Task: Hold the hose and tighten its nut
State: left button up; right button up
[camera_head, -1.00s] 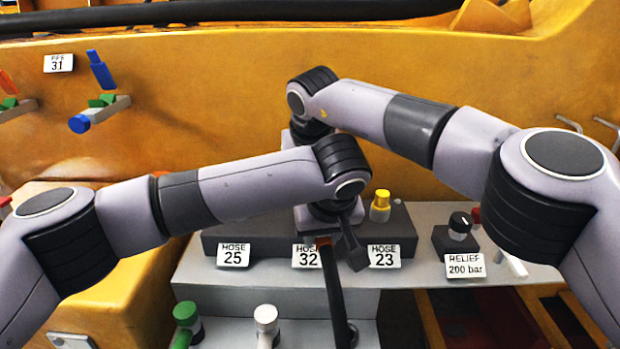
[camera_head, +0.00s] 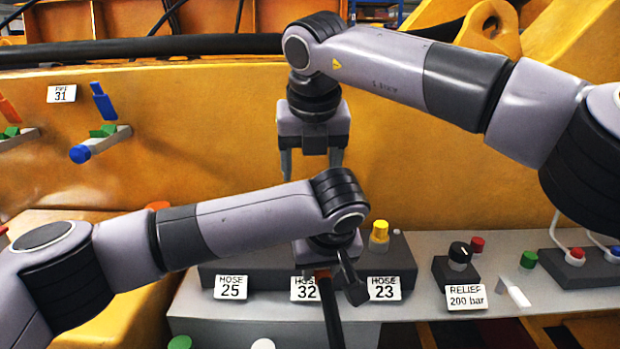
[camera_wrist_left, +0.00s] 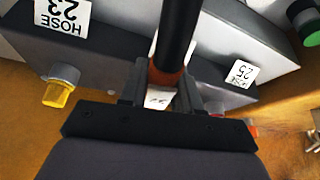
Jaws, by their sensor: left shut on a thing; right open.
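The black hose (camera_head: 333,318) hangs down in front of the grey block at the HOSE 32 label (camera_head: 305,289). My left gripper (camera_wrist_left: 160,90) is shut on it near an orange-brown collar (camera_wrist_left: 166,78), and the hose (camera_wrist_left: 178,30) runs away from the jaws in the left wrist view. My left wrist hides this end in the head view, and I cannot make out the nut clearly. My right gripper (camera_head: 311,170) is open and empty, pointing down above my left wrist with its fingers apart.
The grey block (camera_head: 215,273) also carries the HOSE 25 label (camera_head: 231,287) and HOSE 23 label (camera_head: 384,288). A yellow cap (camera_head: 380,231) stands close on the right. A RELIEF knob (camera_head: 459,253) is further right. A yellow wall (camera_head: 200,120) rises behind.

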dwell(0.4)
jog(key=w+f+n, duration=0.1)
jog(key=f, duration=0.2)
jog(key=w+f+n+y, duration=0.1)
jog(key=w+f+n, duration=0.1)
jog(key=f, duration=0.2)
jog(key=w+f+n, duration=0.1)
jog(key=f, duration=0.3)
jog(key=shift+w+a+n+g+y, duration=0.15)
jog(key=shift+w+n+g+y, duration=0.15)
jog(key=shift+w+y, duration=0.1)
jog(key=shift+s, duration=0.1)
jog(key=c, duration=1.1)
